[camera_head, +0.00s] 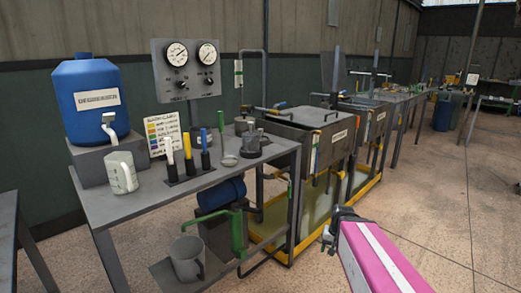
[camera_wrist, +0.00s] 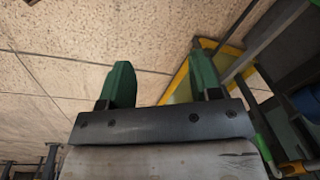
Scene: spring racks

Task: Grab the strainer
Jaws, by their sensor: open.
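I cannot pick out the strainer for certain. A small round grey item (camera_head: 229,160) lies flat on the grey bench, and several grey cup-like vessels (camera_head: 251,143) stand just right of it; any mesh is too small to see. My gripper (camera_head: 328,238) is at the end of my pink arm, in front of and right of the bench, over the floor and apart from those items.
The bench (camera_head: 125,205) also holds a blue container (camera_head: 85,115), a white jug (camera_head: 122,173), several upright handled tools (camera_head: 188,152) and a gauge panel (camera_head: 187,68). A grey jug (camera_head: 187,258) stands below. Tanks over a yellow tray (camera_head: 275,235) stand right. Floor at right is open.

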